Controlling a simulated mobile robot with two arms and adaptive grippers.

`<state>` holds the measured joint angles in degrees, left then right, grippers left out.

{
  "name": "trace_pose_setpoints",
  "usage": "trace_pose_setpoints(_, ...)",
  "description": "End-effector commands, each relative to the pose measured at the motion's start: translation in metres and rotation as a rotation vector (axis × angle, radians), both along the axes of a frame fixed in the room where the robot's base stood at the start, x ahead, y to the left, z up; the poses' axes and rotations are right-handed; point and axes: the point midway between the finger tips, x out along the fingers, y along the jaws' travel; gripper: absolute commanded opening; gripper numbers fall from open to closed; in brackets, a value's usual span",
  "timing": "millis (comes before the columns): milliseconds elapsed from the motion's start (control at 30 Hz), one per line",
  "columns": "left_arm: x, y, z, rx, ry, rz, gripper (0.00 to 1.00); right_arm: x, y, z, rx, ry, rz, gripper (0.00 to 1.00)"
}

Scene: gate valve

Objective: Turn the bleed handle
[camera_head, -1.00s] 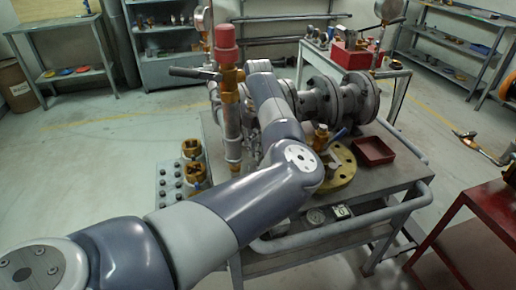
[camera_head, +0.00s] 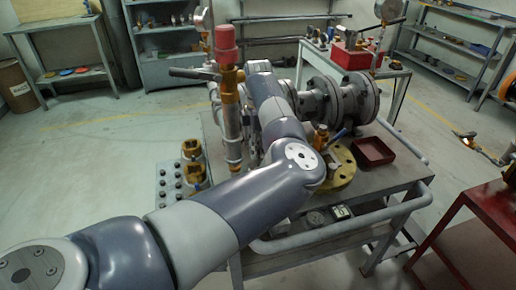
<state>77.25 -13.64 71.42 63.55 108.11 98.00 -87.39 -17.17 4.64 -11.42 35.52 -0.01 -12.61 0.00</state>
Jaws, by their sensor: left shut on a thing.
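A grey lever handle (camera_head: 193,73) sticks out to the left from behind an upright brass fitting with a red cap (camera_head: 225,45). I take it for the bleed handle, but its pivot is hidden. My left arm reaches in from the lower left, bends over the cart and ends close behind the brass fitting. My left gripper (camera_head: 243,92) is there, shut, mostly covered by the fitting and my own wrist. Its fingertips and their contact are not clearly visible. My right gripper is out of view.
A flanged grey valve body (camera_head: 335,100) lies on the cart (camera_head: 395,180). A brass flange (camera_head: 341,172) and a red tray (camera_head: 374,153) are right of my arm. Brass fittings (camera_head: 193,160) stand at left. A red table (camera_head: 490,205) is at right. Floor at left is clear.

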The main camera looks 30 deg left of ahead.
Motion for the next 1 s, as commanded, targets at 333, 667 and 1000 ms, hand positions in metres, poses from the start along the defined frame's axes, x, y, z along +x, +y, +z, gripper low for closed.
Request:
trace_pose_setpoints(333, 0.001, 0.000, 0.002, 0.002, -0.006, -0.013, 0.00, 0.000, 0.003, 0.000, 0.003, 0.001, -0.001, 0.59)
trace_pose_setpoints(667, 0.001, 0.000, 0.001, 0.001, -0.003, -0.012, 0.29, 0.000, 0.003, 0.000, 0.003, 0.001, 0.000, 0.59)
trace_pose_setpoints(1000, 0.001, 0.000, 0.012, 0.002, -0.006, -0.011, 0.29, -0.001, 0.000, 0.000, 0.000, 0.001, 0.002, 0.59)
